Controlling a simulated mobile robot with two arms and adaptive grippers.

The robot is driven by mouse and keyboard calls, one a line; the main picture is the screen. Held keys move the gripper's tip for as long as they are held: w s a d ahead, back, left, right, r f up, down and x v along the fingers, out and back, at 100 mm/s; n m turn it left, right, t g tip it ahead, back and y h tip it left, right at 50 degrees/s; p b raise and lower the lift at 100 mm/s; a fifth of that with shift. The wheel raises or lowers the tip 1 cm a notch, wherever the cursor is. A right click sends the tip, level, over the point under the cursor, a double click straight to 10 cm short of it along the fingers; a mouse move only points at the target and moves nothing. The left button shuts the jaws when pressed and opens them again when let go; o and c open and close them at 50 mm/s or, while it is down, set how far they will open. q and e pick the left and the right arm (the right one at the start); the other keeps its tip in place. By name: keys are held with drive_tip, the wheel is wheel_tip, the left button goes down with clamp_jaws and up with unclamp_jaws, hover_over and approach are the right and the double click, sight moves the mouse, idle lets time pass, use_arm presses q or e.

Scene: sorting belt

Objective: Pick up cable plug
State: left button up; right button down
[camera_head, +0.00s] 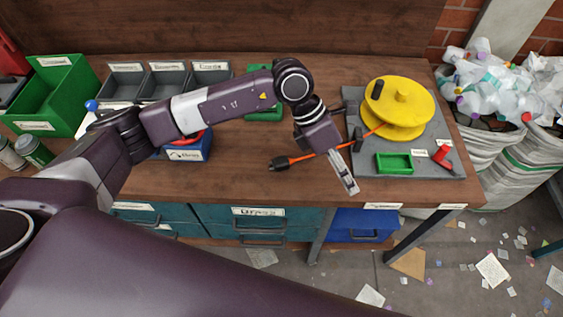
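The cable plug (281,163) is black and lies on the wooden bench at the end of an orange cable (308,156). The cable runs right to a yellow reel (405,118) on a grey board. My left gripper (350,186) points down over the bench, to the right of the plug and apart from it. Its fingers show as one narrow grey shape that crosses the cable in the picture. I cannot tell whether they are open or touch the cable. My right gripper is not in view.
The grey board (460,167) also carries a green tray (381,168) and a red part (442,155). Grey bins (166,82) and a green bin (60,97) stand at the back left. A blue box (190,152) stands left of the plug. The bench around the plug is clear.

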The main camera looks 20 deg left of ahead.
sight(282, 160)
use_arm(q)
drive_tip(key=w+a+y, duration=0.1)
drive_tip(key=a+y, duration=0.1)
drive_tip(key=a, duration=0.3)
drive_tip(key=w+a+y, duration=0.2)
drive_tip(key=a, duration=0.3)
drive_tip(key=w+a+f+t+y, duration=0.1)
drive_tip(key=w+a+y, duration=0.1)
drive_tip(key=a, duration=0.4)
drive_tip(key=shift+w+f, duration=0.1)
drive_tip(key=shift+w, duration=0.15)
drive_tip(key=shift+a+f+y, duration=0.25)
drive_tip(key=shift+y, duration=0.05)
drive_tip(key=f+p, duration=0.1)
drive_tip(key=f, duration=0.1)
drive_tip(key=f+p, duration=0.1)
drive_tip(key=f, duration=0.3)
drive_tip(key=shift+s+a+f+p, duration=0.1)
drive_tip(key=shift+s+f+p, duration=0.05)
drive_tip(key=shift+s+p, duration=0.2)
drive_tip(key=shift+w+f, duration=0.1)
drive_tip(key=shift+f, duration=0.35)
drive_tip(key=shift+c, duration=0.2)
clamp_jaws()
